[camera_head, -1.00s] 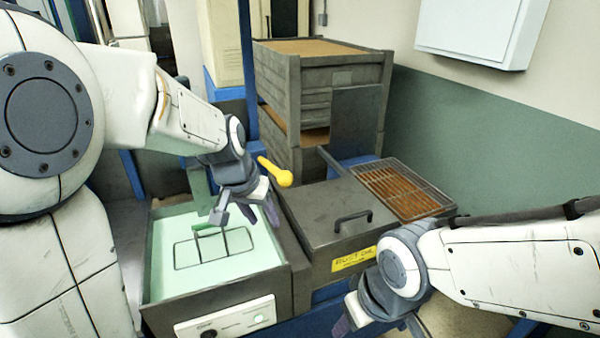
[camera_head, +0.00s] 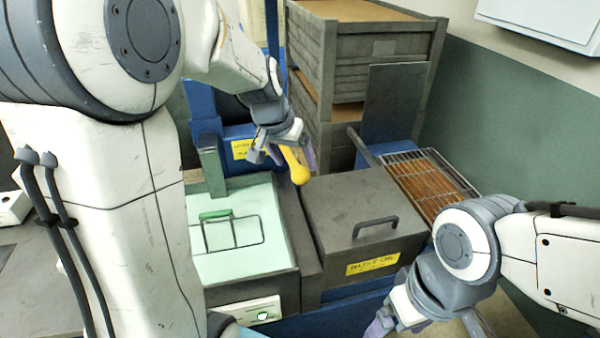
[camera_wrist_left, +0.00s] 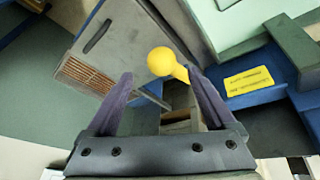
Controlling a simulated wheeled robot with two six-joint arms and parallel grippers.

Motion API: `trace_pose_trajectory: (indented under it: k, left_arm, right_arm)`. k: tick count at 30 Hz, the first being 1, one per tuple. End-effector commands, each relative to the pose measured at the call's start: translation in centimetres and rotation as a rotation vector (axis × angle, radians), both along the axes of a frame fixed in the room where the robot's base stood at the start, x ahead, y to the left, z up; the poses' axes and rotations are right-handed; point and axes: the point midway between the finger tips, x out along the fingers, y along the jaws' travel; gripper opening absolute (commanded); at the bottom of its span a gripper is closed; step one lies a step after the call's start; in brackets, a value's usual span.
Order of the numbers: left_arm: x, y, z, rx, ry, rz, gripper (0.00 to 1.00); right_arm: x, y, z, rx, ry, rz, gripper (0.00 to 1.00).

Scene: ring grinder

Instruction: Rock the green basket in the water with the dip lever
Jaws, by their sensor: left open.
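The green basket (camera_head: 215,214), a wire frame with a green handle, sits in the pale green water of the tank (camera_head: 250,287). The dip lever (camera_head: 298,170) has a yellow rounded knob and rises by the tank's back right corner. My left gripper (camera_head: 284,157) is open at the lever. In the left wrist view the yellow knob (camera_wrist_left: 161,61) shows between the spread fingers (camera_wrist_left: 165,95), closer to the right finger; whether it touches is unclear. My right gripper (camera_head: 428,325) looks open and empty at the lower right, its tips partly cut off.
Stacked grey crates (camera_head: 370,45) stand behind. The green wall (camera_head: 520,140) bounds the right.

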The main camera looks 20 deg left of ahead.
Motion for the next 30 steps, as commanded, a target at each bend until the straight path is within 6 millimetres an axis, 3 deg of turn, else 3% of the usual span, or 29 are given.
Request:
trace_pose_trajectory:
  k: [18, 30]
  left_arm:
    - [3.6, -1.3, -8.7, -0.001, 0.005, -0.005, 0.88]
    - [3.9, -1.1, -9.5, -0.001, 0.001, -0.001, 0.88]
  right_arm:
    - [0.0, 0.0, 0.8, 0.000, 0.000, -0.001, 0.88]
    - [0.0, 0.0, 0.8, 0.000, 0.000, 0.000, 0.88]
